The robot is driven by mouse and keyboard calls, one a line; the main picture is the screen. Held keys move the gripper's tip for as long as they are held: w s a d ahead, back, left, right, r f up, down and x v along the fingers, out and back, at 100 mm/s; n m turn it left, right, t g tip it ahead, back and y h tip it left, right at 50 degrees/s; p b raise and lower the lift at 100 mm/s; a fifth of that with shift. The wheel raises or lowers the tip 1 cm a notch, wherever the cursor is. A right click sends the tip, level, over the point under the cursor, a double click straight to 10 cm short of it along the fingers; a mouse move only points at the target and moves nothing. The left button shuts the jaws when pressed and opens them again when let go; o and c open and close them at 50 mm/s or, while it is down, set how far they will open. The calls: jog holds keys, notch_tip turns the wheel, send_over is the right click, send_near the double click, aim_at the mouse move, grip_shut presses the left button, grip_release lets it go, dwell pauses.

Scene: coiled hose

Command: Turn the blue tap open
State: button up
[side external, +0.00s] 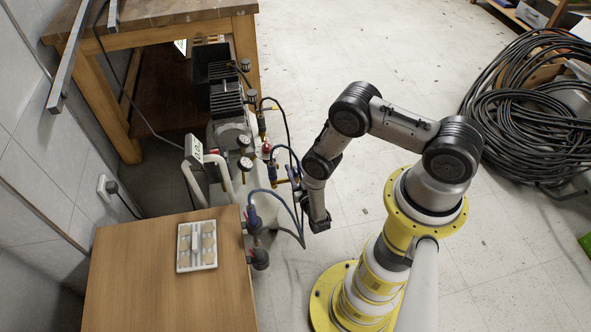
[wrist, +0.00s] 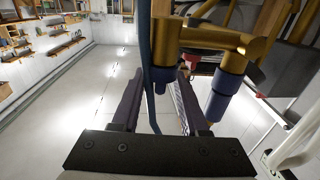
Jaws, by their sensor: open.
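My gripper (wrist: 160,80) is open in the wrist view, its two dark fingers apart. A brass fitting (wrist: 205,38) crosses the view ahead of it, with a blue sleeve (wrist: 231,83) at right and another blue part hanging between the fingertips. I cannot tell which of these blue parts is the tap, or whether a finger touches one. In the side view my gripper (side external: 298,184) is beside the brass and blue fittings on the right of the compressor (side external: 228,128); the contact there is too small to make out.
A blue hose (side external: 292,218) loops below my gripper, and a blue hose (wrist: 146,60) runs close to the left finger. A wooden cabinet (side external: 150,285) with a white tray (side external: 197,246) stands at front left. A coiled black hose (side external: 520,105) lies right. The floor behind my arm is clear.

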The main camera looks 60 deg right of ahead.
grip_shut()
jog(key=shift+m+g+h, duration=0.8)
jog(key=shift+h, duration=0.2)
grip_release()
jog(key=v, duration=1.3)
jog(key=shift+s+a, duration=0.3)
